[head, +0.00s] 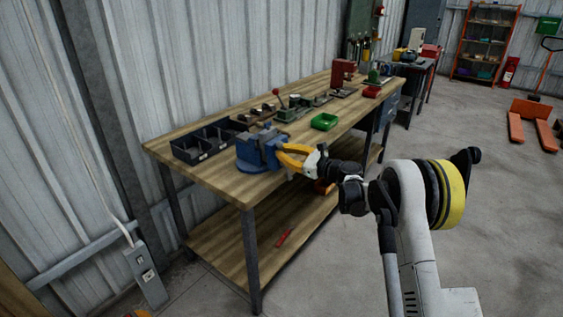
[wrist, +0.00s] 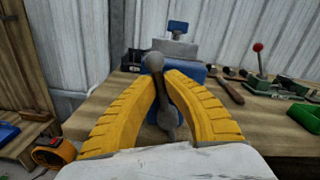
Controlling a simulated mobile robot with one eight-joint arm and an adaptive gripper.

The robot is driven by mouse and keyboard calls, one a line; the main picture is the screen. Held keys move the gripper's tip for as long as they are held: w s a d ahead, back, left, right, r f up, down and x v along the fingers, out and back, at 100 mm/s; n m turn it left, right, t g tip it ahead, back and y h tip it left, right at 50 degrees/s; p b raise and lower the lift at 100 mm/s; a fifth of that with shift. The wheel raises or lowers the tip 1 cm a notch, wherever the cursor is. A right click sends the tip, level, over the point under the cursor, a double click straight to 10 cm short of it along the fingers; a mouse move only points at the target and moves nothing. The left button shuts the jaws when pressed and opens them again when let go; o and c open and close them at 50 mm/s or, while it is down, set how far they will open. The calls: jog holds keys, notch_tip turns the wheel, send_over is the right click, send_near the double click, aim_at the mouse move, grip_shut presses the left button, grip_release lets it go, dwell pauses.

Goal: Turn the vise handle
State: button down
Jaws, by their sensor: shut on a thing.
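A blue vise (head: 258,150) stands near the front left corner of the wooden workbench. It also shows straight ahead in the wrist view (wrist: 183,48). The vise handle (wrist: 163,95) is a grey bar with a rounded knob at its top end. It stands close to upright, slightly tilted, in the wrist view. My gripper (head: 284,151) has yellow fingers and reaches the vise from the right. In the wrist view my gripper (wrist: 160,78) is shut on the handle, with a finger on each side. The handle is hard to make out in the head view.
The workbench (head: 222,179) holds a black divided bin (head: 205,140), a green tray (head: 324,121) and small tools. A red-knobbed clamp (wrist: 258,65) is right of the vise. A lower shelf (head: 240,245) lies beneath. Open floor is at the right.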

jog(key=w+m, duration=0.1)
jog(key=m, duration=0.1)
jog(key=w+d+m, duration=0.1)
jog(key=m, duration=0.1)
jog(key=shift+d+r+m, duration=0.2)
jog(key=shift+m, duration=0.1)
jog(key=shift+w+d+f+m, duration=0.1)
jog(key=shift+w+d+m, duration=0.15)
jog(key=shift+m, duration=0.35)
jog(key=shift+w+d+f+m, duration=0.1)
jog(key=shift+w+m, duration=0.2)
jog(key=shift+m, duration=0.3)
jog(key=shift+w+d+f+m, duration=0.1)
jog(key=shift+w+d+m, duration=0.15)
jog(key=shift+m, duration=0.4)
jog(key=shift+w+d+f+m, duration=0.1)
jog(key=shift+w+m, duration=0.1)
jog(key=shift+m, duration=0.45)
jog(key=c, duration=1.4)
grip_release()
jog(key=shift+f, duration=0.1)
jog(key=shift+c, duration=0.2)
jog(key=shift+d, duration=0.1)
